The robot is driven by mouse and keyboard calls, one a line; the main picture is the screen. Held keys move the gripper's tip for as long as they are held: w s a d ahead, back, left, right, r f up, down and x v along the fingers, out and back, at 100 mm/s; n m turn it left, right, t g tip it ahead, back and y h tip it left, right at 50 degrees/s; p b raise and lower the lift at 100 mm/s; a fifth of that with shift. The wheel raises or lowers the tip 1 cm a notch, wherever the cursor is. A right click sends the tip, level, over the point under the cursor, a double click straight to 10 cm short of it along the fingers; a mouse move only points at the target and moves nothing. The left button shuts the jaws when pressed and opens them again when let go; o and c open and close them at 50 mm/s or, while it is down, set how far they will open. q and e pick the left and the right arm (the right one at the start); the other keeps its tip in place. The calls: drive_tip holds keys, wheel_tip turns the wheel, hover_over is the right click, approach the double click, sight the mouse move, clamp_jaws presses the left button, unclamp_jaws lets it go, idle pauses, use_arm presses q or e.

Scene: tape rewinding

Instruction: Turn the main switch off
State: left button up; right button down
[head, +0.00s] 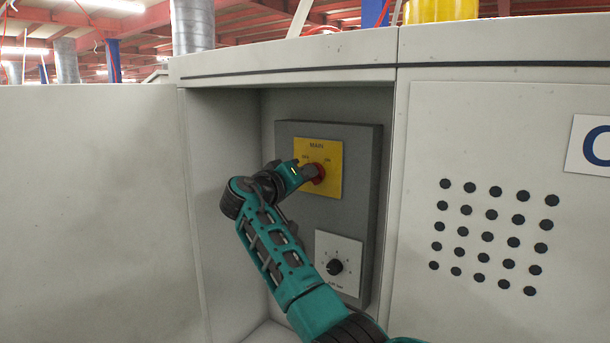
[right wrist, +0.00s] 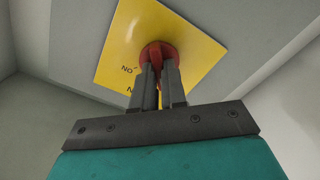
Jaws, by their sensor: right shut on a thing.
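The main switch is a red rotary knob (head: 319,173) on a yellow plate (head: 330,155) with lettering along its top. The plate sits on a grey panel (head: 365,205) inside a recess of the cabinet. My right gripper (head: 312,173) reaches in from below and is at the knob. In the right wrist view the knob (right wrist: 158,52) shows between and above the two dark fingers (right wrist: 158,80), which are shut on it. The fingers hide part of the knob, so its exact angle is hard to tell. My left gripper is not in view.
A white plate with a black dial (head: 335,266) sits below the switch on the same panel. The recess walls (head: 225,150) stand close on the left and right. A cabinet door with several round holes (head: 490,240) is to the right.

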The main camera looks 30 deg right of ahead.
drive_tip(key=c, duration=1.2)
unclamp_jaws()
drive_tip(key=b+v, duration=0.1)
drive_tip(key=v, duration=1.2)
drive_tip(key=shift+b, duration=0.35)
